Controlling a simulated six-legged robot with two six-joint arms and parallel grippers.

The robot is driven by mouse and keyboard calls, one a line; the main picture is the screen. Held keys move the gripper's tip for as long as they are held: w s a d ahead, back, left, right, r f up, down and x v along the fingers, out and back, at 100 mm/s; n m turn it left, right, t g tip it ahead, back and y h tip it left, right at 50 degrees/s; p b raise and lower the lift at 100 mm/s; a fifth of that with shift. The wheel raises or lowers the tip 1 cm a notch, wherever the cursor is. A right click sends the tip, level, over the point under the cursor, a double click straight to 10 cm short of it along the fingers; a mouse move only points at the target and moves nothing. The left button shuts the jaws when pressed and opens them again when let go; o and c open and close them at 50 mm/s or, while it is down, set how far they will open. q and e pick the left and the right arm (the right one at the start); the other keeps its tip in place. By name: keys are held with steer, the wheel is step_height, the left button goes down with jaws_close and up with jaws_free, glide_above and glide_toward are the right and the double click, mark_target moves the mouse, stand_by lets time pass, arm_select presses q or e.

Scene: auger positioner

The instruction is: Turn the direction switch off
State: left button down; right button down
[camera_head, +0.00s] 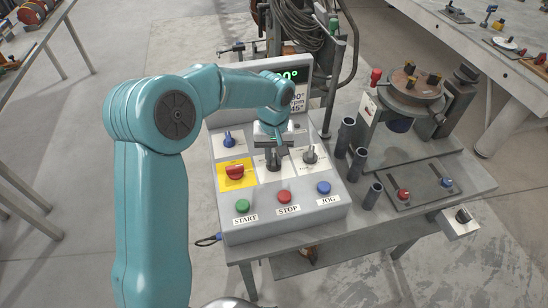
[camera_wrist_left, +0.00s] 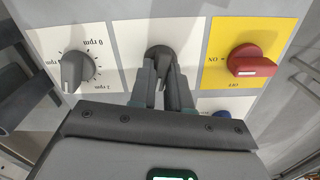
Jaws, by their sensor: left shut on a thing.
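The direction switch, a dark knob on a white label plate, shows in the wrist view (camera_wrist_left: 157,53) in the middle of the grey control box. In the head view the plate (camera_head: 268,174) lies between a red switch and a grey knob, and the knob is mostly covered by my gripper. My left gripper (camera_wrist_left: 163,92) reaches it from above, its two fingers on either side of the knob's handle and shut on it. In the head view the left gripper (camera_head: 273,155) is over the same plate. The plate's lettering is hidden or too small to read. My right gripper is not in view.
Beside the switch are a red switch (camera_head: 235,172) on a yellow plate and a grey speed knob (camera_head: 310,154). A blue knob (camera_head: 228,140) is behind. Green START (camera_head: 242,206), red STOP (camera_head: 284,197) and blue JOG (camera_head: 323,187) buttons line the front. Dark upright tubes (camera_head: 345,137) stand right.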

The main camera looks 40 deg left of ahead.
mark_target(274, 159)
arm_select(q)
steer(key=shift+r+n+b, duration=0.1)
steer(key=shift+n+b, duration=0.3)
steer(key=shift+n, duration=0.7)
steer(key=c, duration=1.4)
jaws_free()
steer(key=shift+d, duration=0.1)
steer(key=o, duration=0.3)
steer(key=shift+s+r, duration=0.1)
steer(key=shift+s, duration=0.05)
steer(key=shift+s+d, duration=0.1)
steer(key=shift+w, duration=0.25)
step_height(274, 159, up, 16)
steer(key=shift+s+r+p, duration=0.15)
steer(key=shift+r+p, duration=0.05)
steer(key=shift+p, duration=0.3)
